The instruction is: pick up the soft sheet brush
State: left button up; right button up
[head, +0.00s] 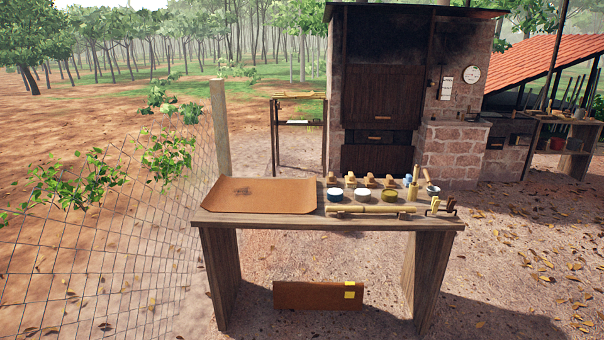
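A wooden table (330,222) stands ahead in the head view. A brown sheet (260,196) with a dark mark near its middle lies flat on its left half. Several small light-wood pieces (368,179) stand in a row at the back right; some may be brushes. A tan upright piece (413,190) and an item with an orange-brown handle (427,176) are at the right end. I cannot tell which of these is the soft sheet brush, as they are too small. Neither of my grippers is in view.
Three round pots, one of them olive (389,195), stand in front of the row. A bamboo pole (370,209) lies before them. Small stands (442,208) sit at the right edge. A wire fence (110,250) runs left. A brick oven (455,152) stands behind.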

aim_at(350, 180)
jog(key=i+z, duration=0.15)
jog(key=i, duration=0.45)
jog(key=i+j+z, duration=0.15)
jog(key=i, duration=0.4)
jog(key=i+j+z, duration=0.15)
jog(key=i, duration=0.45)
jog(key=j, duration=0.1)
